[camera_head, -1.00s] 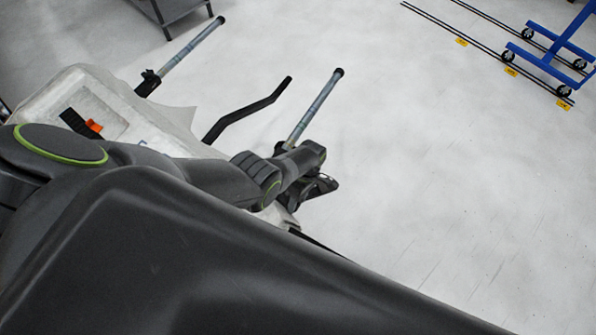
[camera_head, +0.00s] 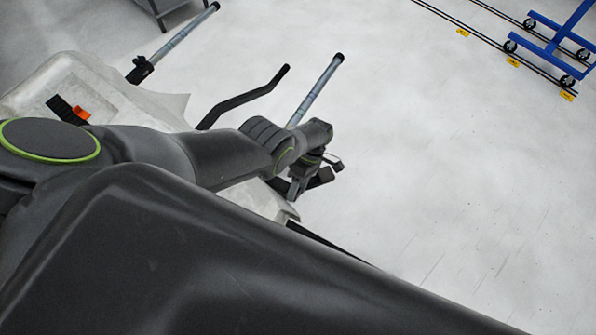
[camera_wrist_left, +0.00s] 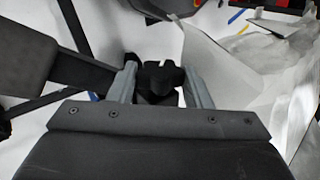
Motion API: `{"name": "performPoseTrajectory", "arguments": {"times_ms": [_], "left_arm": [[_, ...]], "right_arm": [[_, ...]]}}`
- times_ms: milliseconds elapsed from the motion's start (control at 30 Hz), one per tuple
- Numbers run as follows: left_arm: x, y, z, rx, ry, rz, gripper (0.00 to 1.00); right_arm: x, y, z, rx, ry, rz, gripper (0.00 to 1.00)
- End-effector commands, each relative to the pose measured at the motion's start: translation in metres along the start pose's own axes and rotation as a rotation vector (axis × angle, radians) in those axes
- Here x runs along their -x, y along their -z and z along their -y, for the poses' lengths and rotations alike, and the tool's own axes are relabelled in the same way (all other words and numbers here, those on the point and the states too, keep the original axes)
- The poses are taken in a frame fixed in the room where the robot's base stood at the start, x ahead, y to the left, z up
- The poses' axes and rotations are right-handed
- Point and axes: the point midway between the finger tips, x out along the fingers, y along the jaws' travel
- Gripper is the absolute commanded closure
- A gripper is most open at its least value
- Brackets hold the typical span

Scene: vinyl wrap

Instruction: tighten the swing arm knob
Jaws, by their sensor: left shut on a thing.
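The black swing arm knob (camera_wrist_left: 158,80) sits between the two grey fingers of my left gripper (camera_wrist_left: 160,88) in the left wrist view. The fingers are closed on its sides. In the head view my left gripper (camera_head: 302,184) is at the end of the arm, beside the foot of the right grey tube (camera_head: 317,88). The knob is hidden there behind my wrist. My right gripper is in neither view.
A pale machine body (camera_head: 115,88) with an orange switch (camera_head: 81,113) stands at the left. A bent black bar (camera_head: 245,99) and a second grey tube (camera_head: 180,36) rise near it. A blue wheeled frame (camera_head: 560,42) stands far right. The floor between is clear.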

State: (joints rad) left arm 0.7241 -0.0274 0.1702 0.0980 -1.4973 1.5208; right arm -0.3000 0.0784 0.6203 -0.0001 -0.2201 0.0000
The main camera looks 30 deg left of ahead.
Motion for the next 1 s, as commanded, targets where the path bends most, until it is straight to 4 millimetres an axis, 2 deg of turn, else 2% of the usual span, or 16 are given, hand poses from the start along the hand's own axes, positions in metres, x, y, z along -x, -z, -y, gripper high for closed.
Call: {"name": "performPoseTrajectory", "arguments": {"times_ms": [33, 133, 167, 300, 467, 567, 667, 1000], "left_arm": [[0.009, -0.001, -0.009, -0.005, -0.036, -0.002, 0.78], [0.009, -0.001, -0.009, -0.005, -0.036, -0.002, 0.78], [0.009, -0.001, -0.009, -0.005, -0.036, -0.003, 0.53], [0.009, -0.001, -0.009, -0.004, -0.036, -0.003, 0.35], [0.012, -0.001, -0.009, -0.004, -0.037, -0.004, 0.35], [0.022, 0.0, -0.009, -0.003, -0.038, -0.005, 0.35], [0.04, 0.0, -0.008, -0.003, -0.034, -0.005, 0.35], [0.12, 0.0, -0.009, -0.002, -0.021, -0.003, 0.35]], "right_arm": [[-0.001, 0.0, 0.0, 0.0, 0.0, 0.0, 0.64], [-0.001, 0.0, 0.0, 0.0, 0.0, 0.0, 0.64], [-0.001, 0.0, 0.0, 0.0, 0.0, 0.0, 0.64], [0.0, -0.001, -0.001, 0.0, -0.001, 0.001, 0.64], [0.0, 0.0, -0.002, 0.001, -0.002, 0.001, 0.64], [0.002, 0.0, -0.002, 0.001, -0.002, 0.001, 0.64], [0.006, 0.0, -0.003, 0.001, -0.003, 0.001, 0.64], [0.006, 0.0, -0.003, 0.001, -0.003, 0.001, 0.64]]}}
